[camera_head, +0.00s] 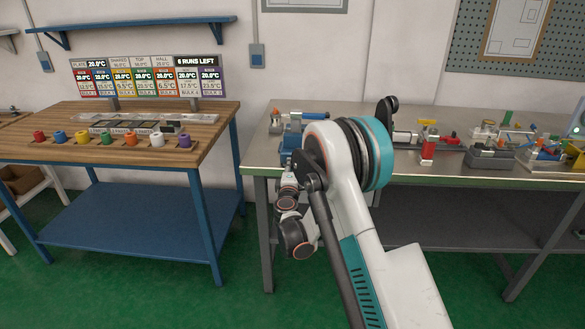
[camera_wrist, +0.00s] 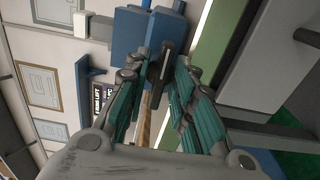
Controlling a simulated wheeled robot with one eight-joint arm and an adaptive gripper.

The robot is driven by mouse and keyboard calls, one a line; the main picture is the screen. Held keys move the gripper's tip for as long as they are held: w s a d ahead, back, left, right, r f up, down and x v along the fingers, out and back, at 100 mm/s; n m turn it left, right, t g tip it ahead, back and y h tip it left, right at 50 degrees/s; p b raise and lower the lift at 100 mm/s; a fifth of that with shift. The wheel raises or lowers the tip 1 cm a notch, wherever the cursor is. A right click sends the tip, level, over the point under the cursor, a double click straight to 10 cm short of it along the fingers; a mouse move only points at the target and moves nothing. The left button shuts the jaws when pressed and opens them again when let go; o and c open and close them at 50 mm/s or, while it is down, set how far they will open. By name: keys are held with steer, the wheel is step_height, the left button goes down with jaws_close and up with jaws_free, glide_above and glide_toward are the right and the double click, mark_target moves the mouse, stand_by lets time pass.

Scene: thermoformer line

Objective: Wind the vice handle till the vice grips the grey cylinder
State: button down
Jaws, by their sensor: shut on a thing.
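The blue vice (camera_head: 291,134) stands at the left end of the metal bench, partly hidden behind my arm. Its blue body (camera_wrist: 133,36) fills the upper middle of the wrist view. My gripper (camera_wrist: 163,68) is at the vice, with its teal fingers closed around a dark, narrow part, the vice handle (camera_wrist: 165,60). In the head view my gripper is mostly hidden by my arm.
The metal bench (camera_head: 262,160) carries a red clamp-like tool (camera_head: 429,146) and several small fixtures to the right. A wooden table (camera_head: 60,118) with coloured spools stands at left, below a temperature board (camera_head: 150,78). Green floor shows between the two tables.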

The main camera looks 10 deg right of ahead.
steer(key=shift+m, duration=1.4)
steer(key=shift+m, duration=1.1)
steer(key=c, duration=1.3)
jaws_free()
